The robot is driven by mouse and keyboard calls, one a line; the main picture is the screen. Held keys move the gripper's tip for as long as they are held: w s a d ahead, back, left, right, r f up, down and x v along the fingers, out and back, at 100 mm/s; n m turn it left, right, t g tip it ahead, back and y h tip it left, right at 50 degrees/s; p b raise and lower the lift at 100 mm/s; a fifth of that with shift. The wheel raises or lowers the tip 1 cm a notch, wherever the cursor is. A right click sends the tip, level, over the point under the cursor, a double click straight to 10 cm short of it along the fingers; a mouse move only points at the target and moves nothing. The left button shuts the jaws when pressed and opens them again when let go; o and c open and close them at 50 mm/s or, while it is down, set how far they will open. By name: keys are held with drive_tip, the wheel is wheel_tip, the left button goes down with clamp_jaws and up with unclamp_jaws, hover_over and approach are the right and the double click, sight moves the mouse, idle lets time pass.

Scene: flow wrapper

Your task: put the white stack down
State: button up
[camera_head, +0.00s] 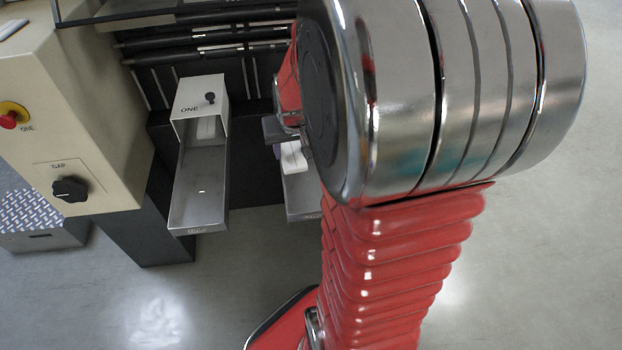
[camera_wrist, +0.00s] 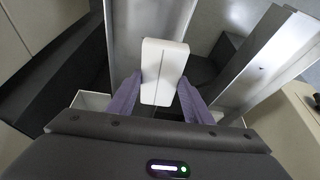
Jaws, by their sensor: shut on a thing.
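The white stack (camera_wrist: 164,72) is a pale block with rounded corners, held between the two grey-purple fingers of my gripper (camera_wrist: 158,98) in the wrist view. In the head view the white stack (camera_head: 293,156) shows just below my gripper (camera_head: 278,130), partly hidden by my arm. It is over or in the right-hand metal tray (camera_head: 303,200), whose right part my arm hides. I cannot tell whether the stack touches the tray floor. The wrist view shows a metal tray (camera_wrist: 138,28) behind the stack.
A beige cabinet (camera_head: 75,110) with a red button (camera_head: 9,119) and a black GAP knob (camera_head: 69,189) stands at left. Open floor lies in front.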

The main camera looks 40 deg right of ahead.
drive_tip(key=shift+m, duration=0.4)
drive_tip(key=s+d, duration=0.1)
drive_tip(key=s, duration=0.1)
drive_tip(key=s+d, duration=0.1)
drive_tip(key=shift+s+d+r, duration=0.2)
drive_tip(key=shift+d+r, duration=0.05)
drive_tip(key=shift+d, duration=0.1)
drive_tip(key=shift+f, duration=3.15)
drive_tip(key=shift+f, duration=0.15)
drive_tip(key=shift+f, duration=1.75)
drive_tip(key=o, duration=1)
